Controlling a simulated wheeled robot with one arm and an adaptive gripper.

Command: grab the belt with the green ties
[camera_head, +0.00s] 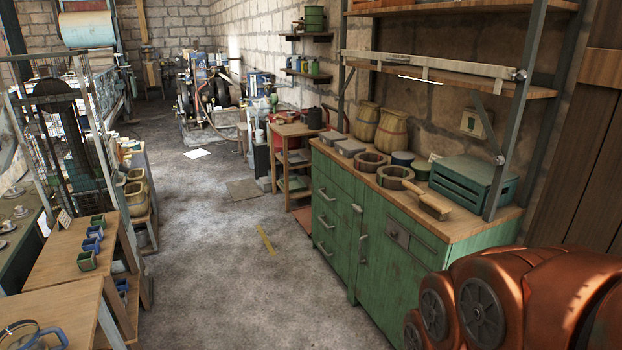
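Two coiled, ring-shaped brown bands that look like belts lie on the wooden top of the green cabinet (385,228). The farther coil (371,153) is left of the nearer coil (395,171). They lie close together, and the picture is too small to show the colour of any ties on them. My orange arm fills the bottom right corner, in front of the cabinet's right end. My gripper is outside the picture.
A brush (428,205) lies right of the nearer coil, before a green crate (470,185). Woven jars (392,131) stand behind the coils. A shelf post (501,160) rises at the right. Bare floor (225,270) lies between the cabinet and the left tables (75,240).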

